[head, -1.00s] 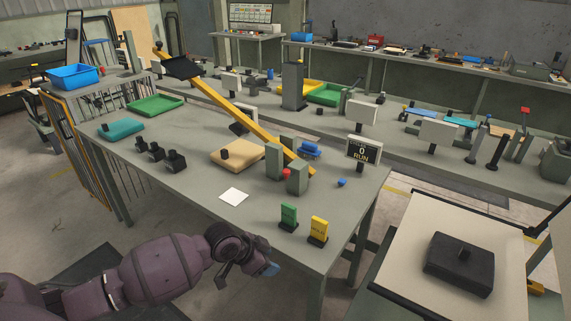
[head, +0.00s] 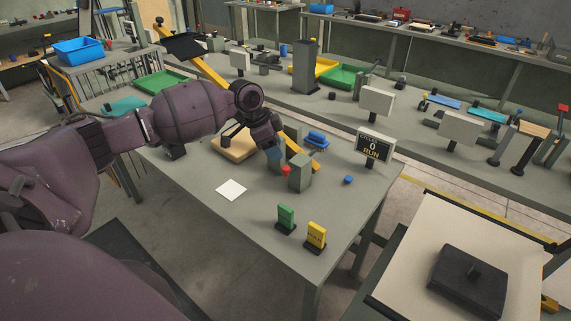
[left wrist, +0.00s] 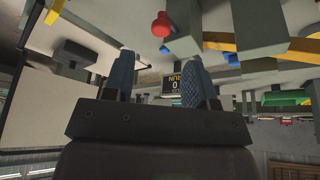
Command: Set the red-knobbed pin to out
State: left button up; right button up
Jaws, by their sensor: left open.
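The red knob (head: 286,170) of the pin shows at the grey-green upright blocks (head: 300,172) on the table, by the lower end of the long yellow bar (head: 205,71). How far the pin sits in is too small to tell. In the left wrist view the red knob (left wrist: 160,25) shows above and beyond the fingertips, beside a grey-green block. My left gripper (head: 273,153) is just left of and above the knob in the head view. It is open and empty, with both blue fingers (left wrist: 158,60) apart, and not on the knob. My right gripper is not in view.
A sign (head: 374,147) reading 0 RUN stands behind the blocks. Green (head: 286,217) and yellow (head: 316,235) tags stand at the table's front. A white card (head: 231,190) and a small blue knob (head: 348,180) lie on the table. A tan cushion-like block (head: 232,146) is partly behind my arm.

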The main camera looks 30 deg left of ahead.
aim_at(286, 168)
pick_arm(q)
jog(key=x, duration=0.5)
jog(key=shift+w+d+f, duration=0.1)
jog(key=shift+w+f, duration=0.05)
jog(key=shift+f, duration=0.2)
jog(key=shift+b+x, duration=0.3)
jog(key=shift+x, duration=0.45)
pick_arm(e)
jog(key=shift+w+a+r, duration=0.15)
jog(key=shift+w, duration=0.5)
pick_arm(q)
jog(key=shift+w, duration=0.1)
